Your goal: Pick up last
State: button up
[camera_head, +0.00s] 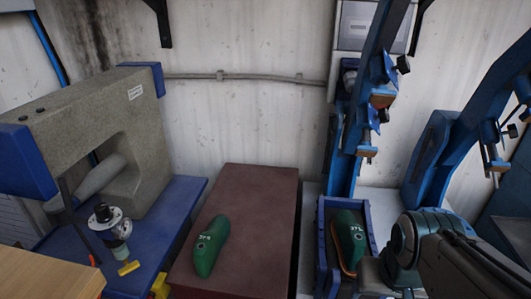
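A green shoe last (211,246) lies on the reddish-brown table top (262,205), near its front left part, with nothing touching it from above. A second green last (350,238) with white marks and an orange edge along its bottom sits in a blue-walled holder (322,250) to the right. My arm comes in at the lower right, beside that holder, and covers part of what is behind it. My gripper cannot be made out in this view.
A stone-coloured machine (85,115) with blue ends stands at left on a blue bench (185,205). Blue machine frames (352,150) rise at right behind the holder. A wooden surface (45,275) fills the lower left. Most of the brown table top is clear.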

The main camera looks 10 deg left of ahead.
aim_at(209, 244)
jog(key=k, duration=1)
jog(key=u, duration=0.5)
jog(key=i, duration=0.65)
jog(key=u, duration=0.45)
